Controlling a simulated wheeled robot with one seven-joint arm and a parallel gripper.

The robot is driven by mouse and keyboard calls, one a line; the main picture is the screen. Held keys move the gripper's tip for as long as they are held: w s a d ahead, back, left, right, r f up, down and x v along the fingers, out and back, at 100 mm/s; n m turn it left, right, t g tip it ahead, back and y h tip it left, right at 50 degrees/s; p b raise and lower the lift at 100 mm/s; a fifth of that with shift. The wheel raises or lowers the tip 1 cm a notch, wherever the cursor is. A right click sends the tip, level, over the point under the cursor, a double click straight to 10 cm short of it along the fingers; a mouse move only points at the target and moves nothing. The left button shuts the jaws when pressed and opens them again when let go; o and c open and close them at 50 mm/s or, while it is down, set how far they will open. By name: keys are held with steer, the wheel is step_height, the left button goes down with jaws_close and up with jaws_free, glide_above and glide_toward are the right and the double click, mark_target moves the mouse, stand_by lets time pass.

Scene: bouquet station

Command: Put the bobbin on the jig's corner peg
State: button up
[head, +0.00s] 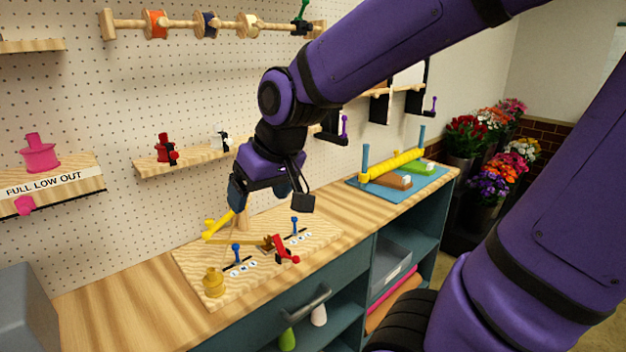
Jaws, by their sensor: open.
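The jig is a pale wooden board (190,262) on the bench. A yellow bobbin-shaped piece (213,284) stands upright at its near-left corner. I cannot see a bare peg there, nor tell whether one runs through the piece. My gripper (270,196) is open above the back part of the board, up and to the right of the yellow piece and apart from it. A yellow bar (217,227) slants just below the gripper's left finger; I cannot tell whether they touch.
The board also carries blue pegs (236,252) and a red clamp-like part (284,250). A pegboard wall with a small shelf (180,160) stands behind. A blue mat (412,185) with a yellow roller lies to the right. The bench's front left (110,320) is clear.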

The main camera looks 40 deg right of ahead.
steer(key=s+d+r+h, duration=0.1)
steer(key=s+r, duration=0.4)
steer(key=s, duration=0.6)
steer(key=shift+d, duration=0.55)
steer(key=shift+w+r, duration=0.1)
